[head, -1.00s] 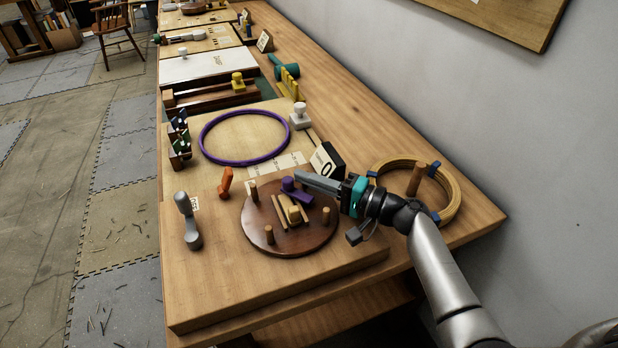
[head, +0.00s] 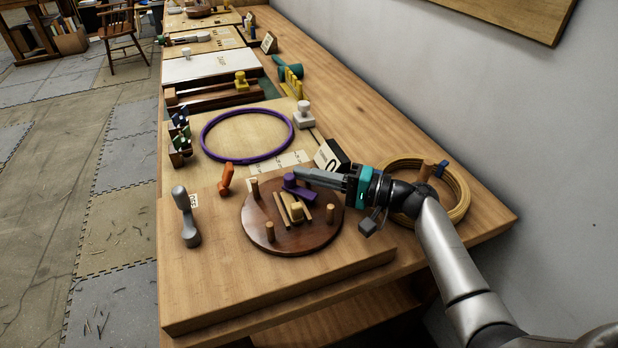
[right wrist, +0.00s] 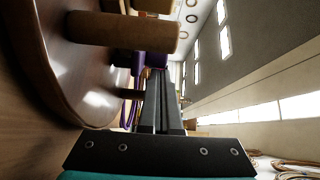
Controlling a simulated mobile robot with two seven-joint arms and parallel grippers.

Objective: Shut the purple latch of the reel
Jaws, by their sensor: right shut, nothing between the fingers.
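The reel (head: 262,238) is a round dark wooden disc with several upright pegs, lying on the wooden board. The purple latch (head: 298,189) is at the reel's far side, beside a small yellowish block (head: 296,210) between two pale strips. My right gripper (head: 302,174) is shut and empty, with its fingertips right at the latch's upper end; whether they touch it I cannot tell. In the right wrist view the shut fingers (right wrist: 160,100) point away past a peg, with the purple latch (right wrist: 119,60) partly hidden behind that peg. My left gripper is not in view.
A cane coil (head: 462,192) lies around a peg at the right, under my right arm. A black and white counter box (head: 330,157) stands just beyond the gripper. A purple hoop (head: 206,143) lies farther back.

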